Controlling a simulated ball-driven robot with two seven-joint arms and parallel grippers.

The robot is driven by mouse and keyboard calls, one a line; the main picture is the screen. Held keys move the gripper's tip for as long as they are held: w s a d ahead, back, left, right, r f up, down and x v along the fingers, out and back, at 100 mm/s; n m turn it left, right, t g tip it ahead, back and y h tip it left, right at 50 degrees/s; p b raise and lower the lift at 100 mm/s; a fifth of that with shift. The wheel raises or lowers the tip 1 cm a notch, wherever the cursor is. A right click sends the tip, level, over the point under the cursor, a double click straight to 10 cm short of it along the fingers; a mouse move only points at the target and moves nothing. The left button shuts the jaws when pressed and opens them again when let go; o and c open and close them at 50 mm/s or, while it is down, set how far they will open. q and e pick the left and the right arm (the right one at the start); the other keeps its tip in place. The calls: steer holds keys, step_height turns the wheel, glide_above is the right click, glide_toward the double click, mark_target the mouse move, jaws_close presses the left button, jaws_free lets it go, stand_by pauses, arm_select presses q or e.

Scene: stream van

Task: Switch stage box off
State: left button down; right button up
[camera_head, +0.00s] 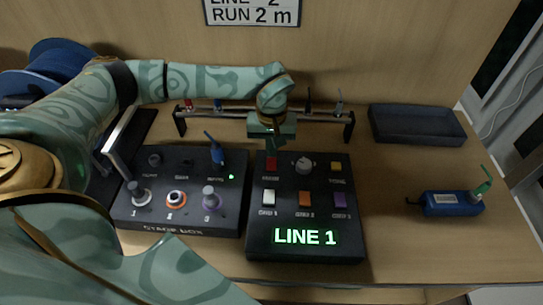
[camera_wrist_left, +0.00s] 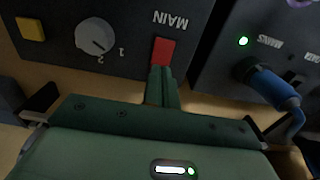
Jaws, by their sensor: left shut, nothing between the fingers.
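The black stage box (camera_head: 172,231) lies flat on the desk, its name on its front edge. A blue plug (camera_head: 216,152) sits in its mains socket, and a green light (camera_head: 231,177) beside it is lit; plug (camera_wrist_left: 272,84) and light (camera_wrist_left: 243,41) also show in the left wrist view. To its right stands a black control box (camera_head: 258,240) with a lit "LINE 1" display (camera_head: 305,237) and a red MAIN switch (camera_head: 271,163). My left gripper (camera_head: 272,146) is shut and empty, its tips (camera_wrist_left: 163,74) at the red switch's edge (camera_wrist_left: 163,51); contact is unclear. My right gripper is out of view.
The control box also carries a knob (camera_head: 304,165), a yellow button (camera_head: 336,167) and several coloured buttons. A rail with hooks (camera_head: 325,116) runs behind. A grey tray (camera_head: 417,126) and a blue device (camera_head: 452,204) lie at the right, with clear desk between.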

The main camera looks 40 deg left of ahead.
mark_target(272, 160)
arm_select(q)
steer(key=shift+f+b, duration=0.35)
steer(key=shift+f, duration=0.55)
stand_by(0.5)
steer(key=shift+r, duration=0.15)
step_height(272, 160, up, 7)
steer(key=p, duration=0.6)
stand_by(0.4)
